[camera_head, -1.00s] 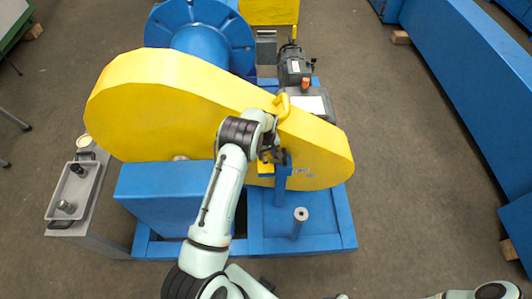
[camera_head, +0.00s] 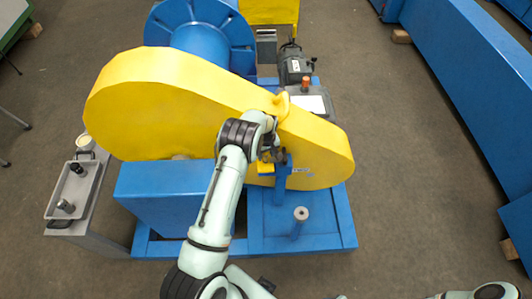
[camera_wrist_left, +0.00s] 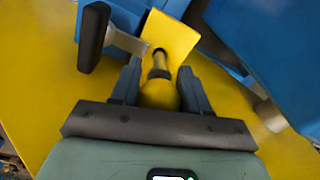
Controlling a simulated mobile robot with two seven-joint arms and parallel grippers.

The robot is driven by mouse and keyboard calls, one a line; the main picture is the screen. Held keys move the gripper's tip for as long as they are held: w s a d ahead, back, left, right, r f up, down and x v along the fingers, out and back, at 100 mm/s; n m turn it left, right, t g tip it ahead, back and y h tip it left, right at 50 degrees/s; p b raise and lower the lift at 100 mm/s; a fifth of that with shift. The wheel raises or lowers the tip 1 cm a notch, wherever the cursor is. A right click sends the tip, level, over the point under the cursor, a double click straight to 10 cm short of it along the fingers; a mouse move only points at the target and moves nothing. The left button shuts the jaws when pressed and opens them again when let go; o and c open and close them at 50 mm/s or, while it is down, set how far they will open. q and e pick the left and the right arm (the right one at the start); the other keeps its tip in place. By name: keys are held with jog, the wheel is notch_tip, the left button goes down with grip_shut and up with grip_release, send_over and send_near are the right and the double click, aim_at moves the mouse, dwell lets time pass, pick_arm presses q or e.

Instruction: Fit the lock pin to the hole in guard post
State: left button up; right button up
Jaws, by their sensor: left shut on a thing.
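My left gripper (camera_wrist_left: 159,88) is shut on the yellow knob of the lock pin (camera_wrist_left: 158,94). The pin's dark shaft points away from the gripper at a yellow tab (camera_wrist_left: 172,36). The shaft's end meets the tab in this view; I cannot tell how deep it sits, and the hole is hidden. In the head view my left gripper (camera_head: 274,155) is at the front of the yellow guard (camera_head: 180,105), by the blue guard post (camera_head: 282,180). The yellow tab (camera_head: 265,168) shows beside the post top. The arm hides the pin there. My right gripper is out of view.
A black handle (camera_wrist_left: 93,37) on a grey bar is close to the left finger in the wrist view. A short blue post (camera_head: 300,222) stands on the blue base. A grey tray (camera_head: 74,190) is at the left.

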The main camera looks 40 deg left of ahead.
aim_at(266, 159)
pick_arm(q)
jog(key=shift+f+b, duration=0.65)
jog(key=shift+f, duration=1.4)
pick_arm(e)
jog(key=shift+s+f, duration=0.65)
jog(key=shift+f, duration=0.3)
pick_arm(q)
jog(key=shift+r, duration=0.2)
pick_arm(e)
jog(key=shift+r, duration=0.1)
pick_arm(q)
jog(key=shift+r+p, duration=0.65)
jog(key=shift+r, duration=1.5)
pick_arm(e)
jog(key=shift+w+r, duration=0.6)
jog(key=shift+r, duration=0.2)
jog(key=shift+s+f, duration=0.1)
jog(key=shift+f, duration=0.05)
pick_arm(q)
jog(key=shift+f+b, duration=0.85)
jog(key=shift+f, duration=1.45)
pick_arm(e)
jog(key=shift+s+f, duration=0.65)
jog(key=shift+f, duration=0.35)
pick_arm(q)
jog(key=o, duration=1.2)
jog(key=shift+w+d, duration=0.1)
